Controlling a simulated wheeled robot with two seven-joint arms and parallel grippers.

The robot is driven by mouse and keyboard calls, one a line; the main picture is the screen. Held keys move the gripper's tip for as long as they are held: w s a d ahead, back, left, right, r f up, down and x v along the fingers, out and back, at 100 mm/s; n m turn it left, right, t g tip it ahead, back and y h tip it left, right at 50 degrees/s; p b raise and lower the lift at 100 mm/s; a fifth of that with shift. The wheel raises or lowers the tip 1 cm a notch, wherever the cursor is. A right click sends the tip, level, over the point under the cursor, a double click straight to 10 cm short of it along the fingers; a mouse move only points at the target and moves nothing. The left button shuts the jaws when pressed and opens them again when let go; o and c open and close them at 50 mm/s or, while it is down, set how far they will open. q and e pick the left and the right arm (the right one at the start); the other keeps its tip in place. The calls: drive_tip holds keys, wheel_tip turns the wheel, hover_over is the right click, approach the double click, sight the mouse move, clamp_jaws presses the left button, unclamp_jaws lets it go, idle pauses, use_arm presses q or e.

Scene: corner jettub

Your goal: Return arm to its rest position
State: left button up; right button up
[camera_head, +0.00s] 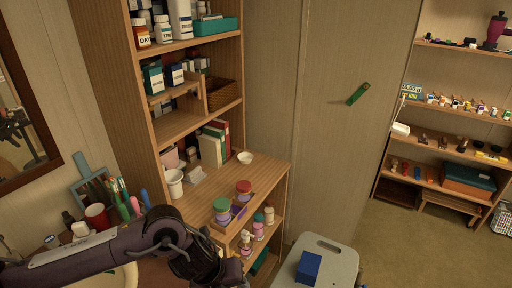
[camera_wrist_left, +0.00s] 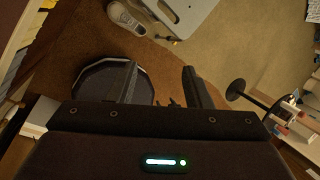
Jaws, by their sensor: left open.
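My left arm comes in from the lower left in the head view, its wrist in front of the wooden shelf unit (camera_head: 273,181). My left gripper shows in the left wrist view (camera_wrist_left: 162,86), its two dark fingers apart with nothing between them. Below it are a brown floor patch and a dark round object (camera_wrist_left: 93,82), partly hidden by one finger. In the head view the fingertips are hard to make out. My right gripper is in neither view.
Jars with green (camera_head: 221,204) and red (camera_head: 243,187) lids stand on the unit close to my left wrist. A red cup (camera_head: 97,216) and brushes are at left. A grey stool (camera_head: 335,258) bears a blue box (camera_head: 309,268). Open floor lies right.

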use_arm(q)
drive_tip(key=s+d+r+n+t+h, duration=0.1)
drive_tip(key=d+r+n+t+h, duration=0.1)
drive_tip(key=d+r+n, duration=0.3)
drive_tip(key=s+d+r+n+t+h, duration=0.1)
drive_tip(key=d+r+n+t+h, duration=0.15)
drive_tip(key=d+n, duration=0.4)
drive_tip(key=a+n+t+y, duration=0.1)
drive_tip(key=a+n+y, duration=0.4)
drive_tip(key=a+n, duration=0.7)
drive_tip(key=s+a+f+n+g+y, duration=0.2)
drive_tip(key=s+a+f+n, duration=0.1)
drive_tip(key=s+a+n, duration=0.3)
drive_tip(key=s+a+f+n+g+y, duration=0.1)
drive_tip(key=s+a+f+n+g, duration=0.2)
drive_tip(key=a, duration=0.4)
drive_tip(key=s+f, duration=0.2)
drive_tip(key=f, duration=1.4)
drive_tip(key=s+f, duration=0.2)
drive_tip(key=f, duration=1.4)
drive_tip(key=s+a+f+g, duration=0.1)
drive_tip(key=s+a+f, duration=0.1)
drive_tip(key=s+f, duration=0.6)
drive_tip(key=s+a+f, duration=0.1)
drive_tip(key=s+f, duration=0.8)
drive_tip(key=s, duration=0.1)
drive_tip(key=shift+s+a+g, duration=0.35)
drive_tip(key=shift+s+a, duration=0.05)
